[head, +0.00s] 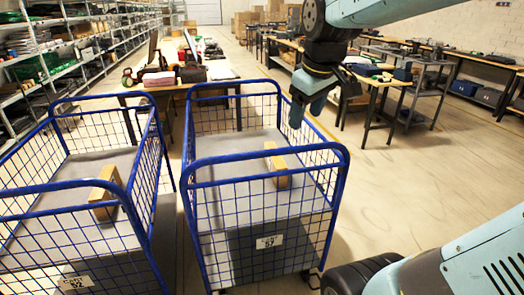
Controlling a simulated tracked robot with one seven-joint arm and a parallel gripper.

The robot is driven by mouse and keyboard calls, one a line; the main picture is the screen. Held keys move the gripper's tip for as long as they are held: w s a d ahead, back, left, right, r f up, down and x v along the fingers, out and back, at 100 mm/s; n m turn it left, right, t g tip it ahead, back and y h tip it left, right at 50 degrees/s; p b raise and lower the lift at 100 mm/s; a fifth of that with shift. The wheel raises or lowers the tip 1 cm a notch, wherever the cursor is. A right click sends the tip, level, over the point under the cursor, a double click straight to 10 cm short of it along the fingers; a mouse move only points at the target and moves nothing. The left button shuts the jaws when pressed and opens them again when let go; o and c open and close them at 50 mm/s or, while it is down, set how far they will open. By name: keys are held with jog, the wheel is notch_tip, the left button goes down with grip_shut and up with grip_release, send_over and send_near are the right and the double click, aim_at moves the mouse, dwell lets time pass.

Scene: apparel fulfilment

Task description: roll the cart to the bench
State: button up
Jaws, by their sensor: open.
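Two blue wire-mesh carts with grey decks stand side by side in front of me. The right cart (268,162) carries a white label reading 57 and holds a small brown box (277,165). The left cart (58,213) has a label that seems to read 92 and holds another brown box (104,193). My gripper (306,112) is open and empty, pointing down near the far right corner of the right cart. I cannot tell whether it touches the rail. A bench (222,73) loaded with folded clothes and other items stands just beyond the carts.
More benches (384,82) and a grey table (427,62) stand to the right and back. Shelving (68,50) lines the left side. Stacked cardboard boxes (247,20) are far back. Open floor (425,170) lies right of the right cart.

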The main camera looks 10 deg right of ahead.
jog(key=w+a+f+n+g, duration=0.1)
jog(key=w+f+n, duration=0.25)
jog(key=w, duration=0.35)
jog(key=w+f+n+g, duration=0.2)
jog(key=w+n, duration=0.3)
jog(key=w, duration=0.2)
jog(key=w+a+f+n+g, duration=0.1)
jog(key=w+f+n, duration=0.1)
jog(key=w+n, duration=0.35)
jog(key=shift+m, duration=0.9)
jog(key=shift+w+f, duration=0.2)
jog(key=shift+f, duration=2.15)
jog(key=shift+w+f, duration=0.15)
jog(key=shift+f, duration=2.2)
jog(key=shift+w+f, duration=0.2)
jog(key=shift+f, duration=2.15)
jog(key=shift+c, duration=0.2)
grip_shut()
